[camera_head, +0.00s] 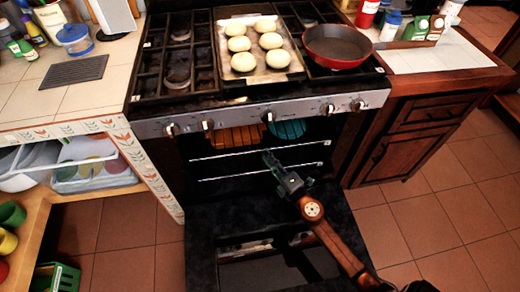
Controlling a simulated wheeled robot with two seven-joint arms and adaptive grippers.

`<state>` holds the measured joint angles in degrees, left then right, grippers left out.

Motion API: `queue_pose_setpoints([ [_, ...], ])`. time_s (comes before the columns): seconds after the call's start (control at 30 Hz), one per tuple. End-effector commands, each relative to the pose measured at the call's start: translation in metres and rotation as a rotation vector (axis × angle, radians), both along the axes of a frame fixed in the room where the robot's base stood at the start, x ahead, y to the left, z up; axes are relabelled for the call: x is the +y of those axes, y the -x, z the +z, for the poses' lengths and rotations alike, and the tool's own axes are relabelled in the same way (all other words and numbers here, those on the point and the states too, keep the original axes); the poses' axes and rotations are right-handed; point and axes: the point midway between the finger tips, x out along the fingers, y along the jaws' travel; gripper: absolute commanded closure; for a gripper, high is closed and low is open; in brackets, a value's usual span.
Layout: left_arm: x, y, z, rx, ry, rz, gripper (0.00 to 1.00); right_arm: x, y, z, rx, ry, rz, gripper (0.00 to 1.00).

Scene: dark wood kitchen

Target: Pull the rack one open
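The oven (185,150) under the stove is open, with its black door (205,245) folded down toward me. Inside, thin light metal bars of an upper rack (225,155) and a lower rack (222,178) run across the dark cavity. My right gripper (268,158) reaches in over the door, with its dark fingertips near the rack bars at the middle of the opening. I cannot tell whether it touches a bar or whether its fingers are apart. My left gripper is not in view.
A tray (222,35) of several pale buns and a red pan (337,47) stand on the stovetop. Knobs line the front panel (300,108). Counters flank the stove, with a wooden cabinet (405,150) at right. Tiled floor (440,215) is clear at right.

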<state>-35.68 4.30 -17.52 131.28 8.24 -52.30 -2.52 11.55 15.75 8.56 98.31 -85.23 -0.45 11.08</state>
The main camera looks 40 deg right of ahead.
Motion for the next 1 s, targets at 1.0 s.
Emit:
queue_pose_setpoints([
  [1.0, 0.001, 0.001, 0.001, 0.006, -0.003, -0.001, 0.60, -0.005, -0.045, 0.000, 0.000, -0.002, -0.005, 1.00],
])
